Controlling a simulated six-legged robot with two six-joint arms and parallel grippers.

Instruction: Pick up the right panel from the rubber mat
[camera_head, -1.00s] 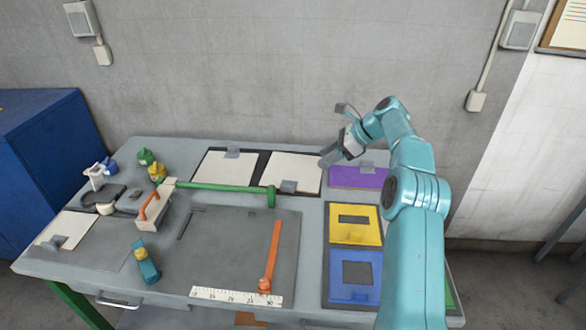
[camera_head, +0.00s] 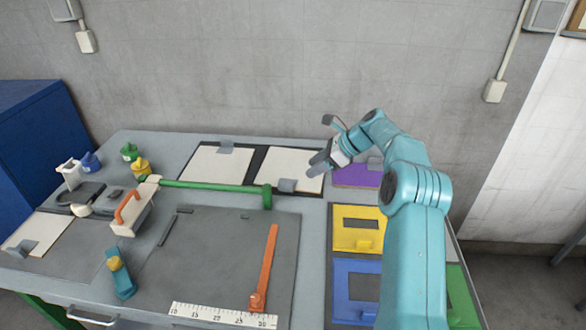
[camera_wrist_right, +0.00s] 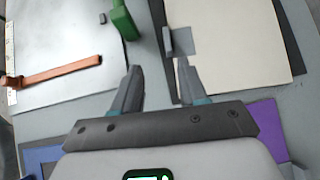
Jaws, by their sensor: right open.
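The right panel (camera_head: 290,163) is a flat cream board lying on the dark rubber mat (camera_head: 258,158) at the back of the table. A grey tab (camera_head: 287,185) stands at its front edge. My right gripper (camera_head: 319,166) is open and empty above the panel's right side. In the right wrist view, the panel (camera_wrist_right: 243,45) fills the upper right, and its grey tab (camera_wrist_right: 181,41) lies just beyond the right fingertip. The open fingers of the right gripper (camera_wrist_right: 158,68) touch nothing that I can see. My left gripper is not in view.
A second cream panel (camera_head: 215,166) lies left on the mat. A green bar (camera_head: 215,186) ends close to the right panel's tab. Purple (camera_head: 356,177), yellow (camera_head: 344,239) and blue (camera_head: 341,303) pieces lie to the right. An orange-handled tool (camera_head: 132,214) stands at left.

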